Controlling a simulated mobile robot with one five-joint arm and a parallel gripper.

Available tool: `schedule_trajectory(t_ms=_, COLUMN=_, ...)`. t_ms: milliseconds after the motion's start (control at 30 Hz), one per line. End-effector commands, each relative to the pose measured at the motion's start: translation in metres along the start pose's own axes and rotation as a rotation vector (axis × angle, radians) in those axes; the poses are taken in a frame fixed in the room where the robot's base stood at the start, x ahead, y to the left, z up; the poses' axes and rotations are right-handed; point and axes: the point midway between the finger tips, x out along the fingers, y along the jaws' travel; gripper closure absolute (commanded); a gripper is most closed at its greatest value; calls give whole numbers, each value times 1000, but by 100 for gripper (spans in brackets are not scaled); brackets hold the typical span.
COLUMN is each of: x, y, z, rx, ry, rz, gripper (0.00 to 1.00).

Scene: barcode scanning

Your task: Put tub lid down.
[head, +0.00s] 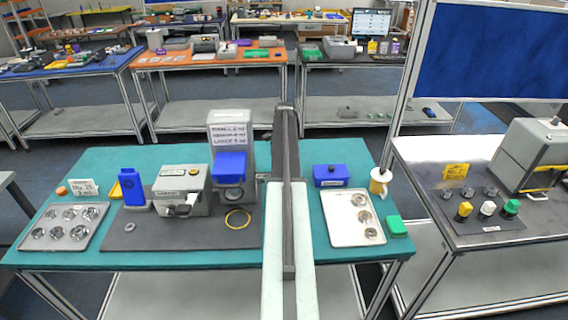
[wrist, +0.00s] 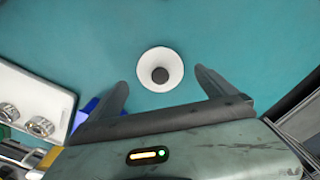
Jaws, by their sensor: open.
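The tub lid, a round white disc with a dark knob in its middle, appears in the wrist view (wrist: 150,61) over the teal table top. It sits just beyond and between my fingertips. My gripper (wrist: 162,86) is open, with one dark finger on each side and a clear gap between them. No finger is seen touching the lid. I cannot tell whether the lid lies flat on the table. In the head view I do not see the lid or the fingertips; my arm covers the middle of the table there.
A dark mat (head: 140,231) with grey devices lies left. Teal surface (wrist: 240,35) around the lid is clear.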

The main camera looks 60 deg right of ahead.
Motion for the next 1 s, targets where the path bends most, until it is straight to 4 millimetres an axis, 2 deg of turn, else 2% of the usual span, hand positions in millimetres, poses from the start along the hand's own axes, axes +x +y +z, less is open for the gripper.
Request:
schedule_trajectory(t_ms=33, x=-23, y=0, z=0, rx=0, ry=0, rz=0, gripper=5)
schedule_trajectory(t_ms=100, x=-40, y=0, z=0, rx=0, ry=0, rz=0, gripper=5)
schedule_trajectory(t_ms=200, x=-63, y=0, z=0, rx=-1, ry=0, rz=0, gripper=5)
schedule_trajectory(t_ms=333, x=-84, y=0, z=0, rx=-1, ry=0, rz=0, gripper=5)
schedule_trajectory(t_ms=433, x=-89, y=-1, z=1, rx=-1, ry=0, rz=0, gripper=5)
schedule_trajectory(t_ms=1000, x=-86, y=-1, z=1, rx=-2, ry=0, rz=0, gripper=5)
